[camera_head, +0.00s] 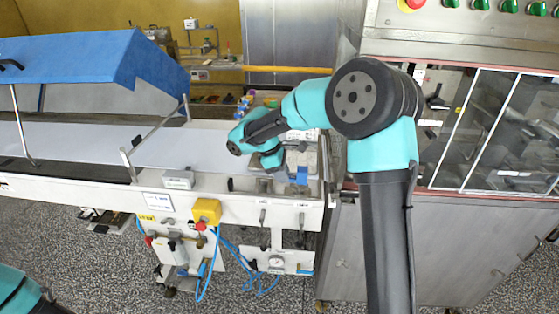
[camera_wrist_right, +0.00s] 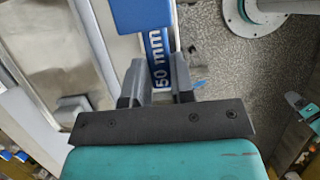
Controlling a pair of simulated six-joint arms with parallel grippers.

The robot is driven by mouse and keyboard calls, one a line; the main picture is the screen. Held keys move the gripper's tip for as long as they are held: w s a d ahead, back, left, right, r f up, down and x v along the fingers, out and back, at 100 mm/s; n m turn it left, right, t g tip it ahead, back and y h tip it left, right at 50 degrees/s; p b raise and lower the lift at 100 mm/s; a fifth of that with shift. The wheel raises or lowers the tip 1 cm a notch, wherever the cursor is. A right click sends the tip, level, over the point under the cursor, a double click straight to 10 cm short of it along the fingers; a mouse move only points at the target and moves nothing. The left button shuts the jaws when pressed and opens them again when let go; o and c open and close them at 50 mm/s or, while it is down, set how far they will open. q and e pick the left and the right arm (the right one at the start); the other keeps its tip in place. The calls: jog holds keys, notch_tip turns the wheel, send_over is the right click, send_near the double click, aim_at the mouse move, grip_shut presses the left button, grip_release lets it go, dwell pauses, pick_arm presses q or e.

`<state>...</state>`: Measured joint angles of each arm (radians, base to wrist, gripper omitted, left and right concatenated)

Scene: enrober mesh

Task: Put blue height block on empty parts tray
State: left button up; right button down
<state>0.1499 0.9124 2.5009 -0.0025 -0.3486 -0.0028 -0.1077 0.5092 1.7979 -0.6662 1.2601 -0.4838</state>
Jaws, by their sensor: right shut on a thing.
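The blue height block (camera_wrist_right: 157,50) carries a white "50 mm" mark in the right wrist view. My right gripper (camera_wrist_right: 157,84) is shut on it, with one dark finger on each side. In the head view the blue block (camera_head: 302,176) shows at the right end of the white machine, and my right gripper (camera_head: 280,172) is beside it, partly hidden by my own arm. A bare metal tray-like surface (camera_wrist_right: 35,45) lies left of the block in the wrist view; I cannot tell for sure that it is the parts tray. My left gripper is out of view.
A white belt (camera_head: 80,143) runs left under a blue hood (camera_head: 75,60). A small metal box (camera_head: 178,179) and a yellow switch box (camera_head: 207,211) sit along the front. A glass-doored cabinet (camera_head: 480,130) stands to the right. Small coloured items (camera_head: 245,103) lie behind my arm.

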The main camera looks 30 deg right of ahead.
jog(key=w+d, duration=0.2)
jog(key=w, duration=0.2)
jog(key=w+d+f, duration=0.1)
jog(key=w+d, duration=0.2)
jog(key=w, duration=0.2)
jog(key=w+d, duration=0.2)
jog(key=w, duration=0.3)
jog(key=shift+d+f, duration=0.25)
jog(key=shift+d, duration=0.15)
jog(key=shift+f, duration=1.75)
jog(key=shift+f, duration=0.25)
